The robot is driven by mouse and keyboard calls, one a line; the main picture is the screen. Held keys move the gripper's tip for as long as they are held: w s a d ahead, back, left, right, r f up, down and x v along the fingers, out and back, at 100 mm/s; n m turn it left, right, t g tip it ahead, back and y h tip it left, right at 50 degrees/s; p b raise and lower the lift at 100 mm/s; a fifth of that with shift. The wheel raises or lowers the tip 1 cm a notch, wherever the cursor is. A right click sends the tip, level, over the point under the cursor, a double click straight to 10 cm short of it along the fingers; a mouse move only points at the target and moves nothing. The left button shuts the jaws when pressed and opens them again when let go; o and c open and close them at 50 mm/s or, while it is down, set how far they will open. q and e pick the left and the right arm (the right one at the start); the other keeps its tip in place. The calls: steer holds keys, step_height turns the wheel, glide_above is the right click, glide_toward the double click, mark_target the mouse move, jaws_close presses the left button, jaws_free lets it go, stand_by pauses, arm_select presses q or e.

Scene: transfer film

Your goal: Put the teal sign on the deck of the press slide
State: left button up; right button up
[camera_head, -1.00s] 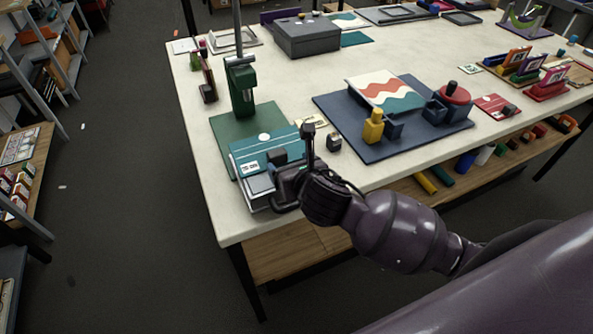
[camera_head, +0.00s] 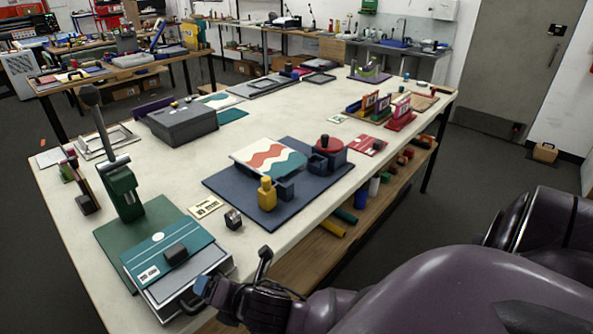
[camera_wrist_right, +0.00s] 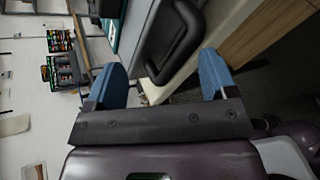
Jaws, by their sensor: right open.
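The teal sign (camera_head: 148,258), a flat plate with a white dot, a white label and a dark block on top, lies over the grey press slide (camera_head: 165,300) at the table's near left corner. The slide's black handle (camera_head: 188,303) sticks out in front and also shows in the right wrist view (camera_wrist_right: 181,45). The green press (camera_head: 122,190) stands behind the sign. My right gripper (camera_wrist_right: 163,75) is open and empty, its blue fingertips close to the handle; whether they touch it is unclear. In the head view the gripper is partly hidden by its own wrist. My left gripper is out of view.
A small dark cube (camera_head: 233,219) and a cream card (camera_head: 205,207) lie right of the slide. A grey box (camera_head: 180,124) stands farther back. The table's front edge is near my wrist.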

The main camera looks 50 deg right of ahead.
steer(key=s+d+f+m, duration=0.4)
steer(key=s+f+m, duration=0.2)
steer(key=m, duration=0.6)
steer(key=s+d+f+m+h, duration=0.1)
steer(key=s+d+f+m, duration=0.4)
steer(key=m, duration=0.7)
step_height(320, 180, down, 2)
steer(key=s, duration=0.2)
steer(key=shift+s+f+m+g+h, duration=0.2)
steer(key=shift+s+m+g+h, duration=0.1)
steer(key=shift+s+m+g, duration=0.1)
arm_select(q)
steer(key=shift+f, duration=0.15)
arm_select(e)
steer(key=shift+f, duration=0.1)
arm_select(q)
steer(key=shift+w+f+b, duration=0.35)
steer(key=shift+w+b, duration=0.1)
steer(key=shift+b, duration=0.8)
arm_select(e)
steer(key=shift+w+f, duration=0.45)
steer(key=shift+f, duration=0.05)
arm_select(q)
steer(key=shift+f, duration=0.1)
arm_select(e)
steer(key=shift+c, duration=0.3)
